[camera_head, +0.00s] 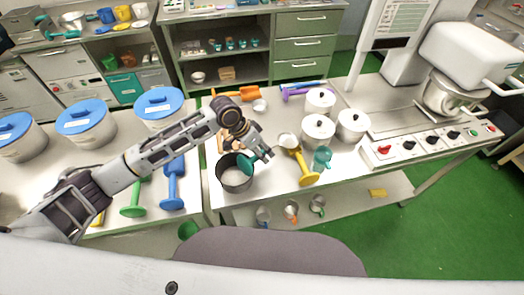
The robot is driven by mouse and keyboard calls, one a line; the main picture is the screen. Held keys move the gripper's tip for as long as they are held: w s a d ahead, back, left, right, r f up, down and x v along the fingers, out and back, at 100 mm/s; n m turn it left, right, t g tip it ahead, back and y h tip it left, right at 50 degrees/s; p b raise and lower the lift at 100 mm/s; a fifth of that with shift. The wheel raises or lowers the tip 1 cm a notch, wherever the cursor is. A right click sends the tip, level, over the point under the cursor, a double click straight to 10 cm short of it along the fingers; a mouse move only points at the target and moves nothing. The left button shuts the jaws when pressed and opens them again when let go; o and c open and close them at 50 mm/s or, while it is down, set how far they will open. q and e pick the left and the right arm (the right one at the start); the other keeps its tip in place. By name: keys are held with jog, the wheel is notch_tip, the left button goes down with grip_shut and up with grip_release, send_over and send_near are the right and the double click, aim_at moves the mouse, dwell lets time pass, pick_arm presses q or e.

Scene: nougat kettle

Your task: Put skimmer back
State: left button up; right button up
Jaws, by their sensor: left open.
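My left gripper (266,154) is open. It is over the back right rim of a dark round pot (236,184) on the steel table. A dark green round piece (246,166) shows at the pot's rim just below the gripper; it may be the skimmer's head, but I cannot tell for sure. A tan piece (222,142) shows behind the pot, partly covered by my wrist. Whether the fingers touch the green piece cannot be told. My right gripper is out of view.
Yellow scoop (304,170), teal cup (322,159) and white lidded canisters (318,130) stand right of the pot. Blue-lidded tubs (86,122), a green scoop (134,196) and blue scoops (172,184) are at left. A mixer (450,95) stands at far right.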

pick_arm(q)
jog(key=shift+r, duration=0.1)
jog(key=shift+r, duration=0.35)
jog(key=b+v, duration=0.1)
jog(key=v, duration=1.1)
jog(key=shift+w+d, duration=0.1)
jog(key=shift+d, duration=0.05)
